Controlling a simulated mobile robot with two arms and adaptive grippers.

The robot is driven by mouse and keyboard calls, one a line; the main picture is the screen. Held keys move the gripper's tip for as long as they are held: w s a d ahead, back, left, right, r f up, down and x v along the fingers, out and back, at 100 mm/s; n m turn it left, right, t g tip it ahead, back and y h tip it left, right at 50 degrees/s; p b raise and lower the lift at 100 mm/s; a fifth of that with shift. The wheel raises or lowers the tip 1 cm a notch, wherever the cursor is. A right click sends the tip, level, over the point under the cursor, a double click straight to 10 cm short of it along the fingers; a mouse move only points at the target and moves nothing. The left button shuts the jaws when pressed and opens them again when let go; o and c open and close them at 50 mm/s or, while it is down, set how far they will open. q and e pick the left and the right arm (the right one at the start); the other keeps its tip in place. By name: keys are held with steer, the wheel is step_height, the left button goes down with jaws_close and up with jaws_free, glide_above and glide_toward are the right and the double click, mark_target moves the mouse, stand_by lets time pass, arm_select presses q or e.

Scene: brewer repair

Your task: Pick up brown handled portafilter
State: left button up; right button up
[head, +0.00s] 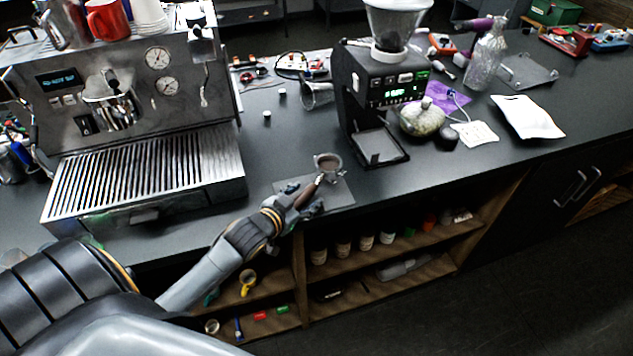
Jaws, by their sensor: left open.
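The brown handled portafilter (328,163) rests on a grey mat (340,195) near the counter's front edge, between the espresso machine and the grinder. Its round metal basket points away from me and its brown handle points toward me. My left gripper (306,200) is open at the handle, with its fingers on either side of it. Whether the fingers touch the handle I cannot tell. The handle's near end is partly hidden by the gripper. My right gripper is not in view.
The espresso machine (120,90) with its drip tray stands at left. The grinder (380,100) stands right of the portafilter. A patterned round pot (422,118), a glass bottle (485,65) and a white packet (527,116) lie farther right. Open shelves (400,255) are below the counter.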

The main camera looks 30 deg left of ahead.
mark_target(303, 197)
arm_select(q)
jaws_close()
steer(key=shift+r, duration=0.1)
steer(key=shift+r, duration=0.15)
steer(key=shift+r, duration=0.35)
steer(key=r, duration=0.1)
steer(key=r+b, duration=0.1)
steer(key=shift+s+d+r, duration=0.1)
steer(key=shift+s+r, duration=0.1)
steer(key=shift+r, duration=0.1)
steer(key=s+d+r+p, duration=0.4)
steer(key=s+d+r, duration=0.2)
steer(key=s+r, duration=0.3)
steer(key=shift+f+v, duration=0.35)
steer(key=shift+v, duration=1.25)
